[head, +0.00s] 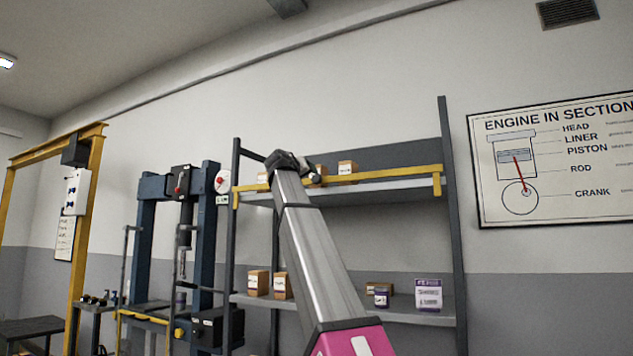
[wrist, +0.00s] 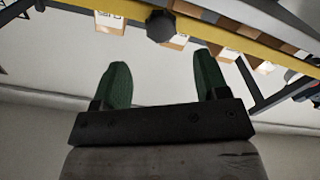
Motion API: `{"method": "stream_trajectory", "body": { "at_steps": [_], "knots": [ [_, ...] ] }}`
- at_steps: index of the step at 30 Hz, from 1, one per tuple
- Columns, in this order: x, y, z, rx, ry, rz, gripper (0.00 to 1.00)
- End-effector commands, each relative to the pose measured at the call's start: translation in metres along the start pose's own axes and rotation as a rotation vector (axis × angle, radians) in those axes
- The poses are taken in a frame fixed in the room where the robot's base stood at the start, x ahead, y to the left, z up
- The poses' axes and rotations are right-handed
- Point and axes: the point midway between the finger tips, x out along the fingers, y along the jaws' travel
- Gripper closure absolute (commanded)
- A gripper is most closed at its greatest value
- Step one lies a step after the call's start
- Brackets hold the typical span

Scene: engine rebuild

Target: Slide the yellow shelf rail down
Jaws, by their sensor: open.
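The yellow shelf rail (head: 385,174) runs across the front of the upper shelf in the head view, with short bent-down ends. In the wrist view the rail (wrist: 225,37) crosses the top of the picture at a slant, with a dark faceted knob (wrist: 160,27) on it. My gripper (wrist: 163,82) is open and empty, its two green fingers apart and pointing towards the rail. The knob appears beyond the gap between the fingertips, not between them. In the head view my arm covers part of the rail and the fingers are hidden.
The upper shelf (head: 400,185) holds small cardboard boxes (head: 347,168) behind the rail. The lower shelf (head: 400,315) holds more boxes and a purple-and-white pack (head: 428,295). A blue press frame (head: 145,235) stands left of the shelves. The wall beneath the poster (head: 555,160) is clear.

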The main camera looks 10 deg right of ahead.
Motion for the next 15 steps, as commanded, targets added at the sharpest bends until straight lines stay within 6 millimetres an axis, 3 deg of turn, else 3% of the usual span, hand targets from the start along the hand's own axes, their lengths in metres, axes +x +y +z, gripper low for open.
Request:
{"method": "stream_trajectory", "body": {
  "at_steps": [9,15],
  "knots": [
    [0.058,-0.001,-0.001,0.000,-0.002,0.000,0.32],
    [0.084,-0.001,0.000,-0.001,-0.001,-0.001,0.32]
  ]
}}
